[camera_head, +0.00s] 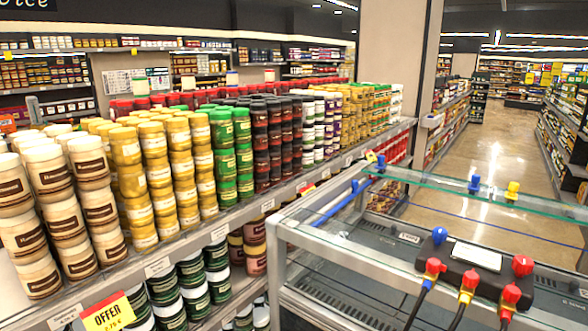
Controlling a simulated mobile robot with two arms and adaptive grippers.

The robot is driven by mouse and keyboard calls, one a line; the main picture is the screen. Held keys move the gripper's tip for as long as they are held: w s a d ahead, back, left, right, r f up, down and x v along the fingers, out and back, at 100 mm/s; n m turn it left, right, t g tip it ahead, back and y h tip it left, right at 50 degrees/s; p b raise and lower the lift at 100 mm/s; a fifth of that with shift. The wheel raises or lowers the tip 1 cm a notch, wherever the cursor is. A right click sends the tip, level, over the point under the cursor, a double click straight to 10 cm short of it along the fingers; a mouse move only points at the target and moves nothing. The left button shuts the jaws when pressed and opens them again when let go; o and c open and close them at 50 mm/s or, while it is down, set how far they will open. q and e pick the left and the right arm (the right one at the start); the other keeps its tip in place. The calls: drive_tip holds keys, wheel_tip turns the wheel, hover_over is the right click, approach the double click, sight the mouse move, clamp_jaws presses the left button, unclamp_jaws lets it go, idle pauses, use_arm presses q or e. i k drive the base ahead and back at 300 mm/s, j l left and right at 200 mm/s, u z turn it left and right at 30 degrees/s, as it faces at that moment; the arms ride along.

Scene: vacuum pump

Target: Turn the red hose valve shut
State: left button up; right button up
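A dark manifold block (458,263) with a pale flat panel (477,256) on top sits at the lower right, by the glass-topped cabinet. A blue knob (438,235) stands at its left end and a red knob (522,265) at its right end. Dark hoses hang down from the left and middle fittings. Which part is the red hose valve, and its open or shut setting, I cannot tell. Neither gripper is in view.
The cabinet frame (285,236) with glass panes (470,186) fills the lower right. A blue fitting (474,183) and a yellow one (512,189) stand on the glass. A shelf (172,267) of stacked jars is at the left. An open aisle floor (490,150) lies beyond.

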sight(512, 293)
drive_tip(key=k+z, duration=0.1)
drive_tip(key=z, duration=1.65)
